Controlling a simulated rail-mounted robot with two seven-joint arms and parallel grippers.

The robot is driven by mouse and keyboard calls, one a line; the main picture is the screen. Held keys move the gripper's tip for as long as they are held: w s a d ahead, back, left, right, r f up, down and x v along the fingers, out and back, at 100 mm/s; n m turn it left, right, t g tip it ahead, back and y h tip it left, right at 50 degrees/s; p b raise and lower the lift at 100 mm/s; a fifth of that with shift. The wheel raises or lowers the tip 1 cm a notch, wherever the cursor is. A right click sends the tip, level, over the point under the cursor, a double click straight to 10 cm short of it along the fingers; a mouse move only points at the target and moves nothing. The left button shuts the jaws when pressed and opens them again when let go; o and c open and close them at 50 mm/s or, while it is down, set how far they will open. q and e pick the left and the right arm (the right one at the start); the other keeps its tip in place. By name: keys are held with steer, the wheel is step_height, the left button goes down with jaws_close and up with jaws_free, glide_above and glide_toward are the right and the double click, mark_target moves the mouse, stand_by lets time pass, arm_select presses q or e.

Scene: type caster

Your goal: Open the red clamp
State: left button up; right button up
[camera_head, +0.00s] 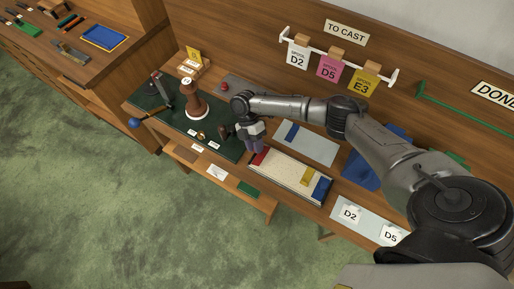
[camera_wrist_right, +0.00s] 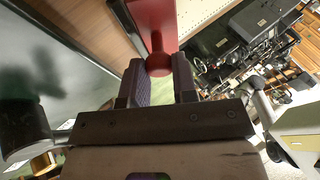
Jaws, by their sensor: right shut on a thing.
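The red clamp (camera_head: 259,157) sits at the left end of a long cream-topped case (camera_head: 285,170) on the bench. In the right wrist view the clamp is a red bar (camera_wrist_right: 152,18) with a round red knob (camera_wrist_right: 158,64) at its near end. My right gripper (camera_head: 252,146) is over that end of the case, and partly hides the clamp in the head view. In the wrist view the fingers of my right gripper (camera_wrist_right: 158,78) are on both sides of the knob, shut on it. My left gripper is in neither view.
A dark green mat (camera_head: 178,125) with a brown stand (camera_head: 195,105) and small tools lies left of the gripper. A grey-blue sheet (camera_head: 305,143) lies behind the case. Hanging cards (camera_head: 329,66) line the back. The green floor (camera_head: 120,220) in front is clear.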

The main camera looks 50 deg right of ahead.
steer(key=shift+w+f+g, duration=0.1)
steer(key=shift+w+g, duration=0.1)
steer(key=shift+g, duration=0.2)
steer(key=o, duration=0.9)
steer(key=shift+w, duration=0.1)
steer(key=shift+b+v, duration=0.7)
steer(key=shift+v, duration=6.2)
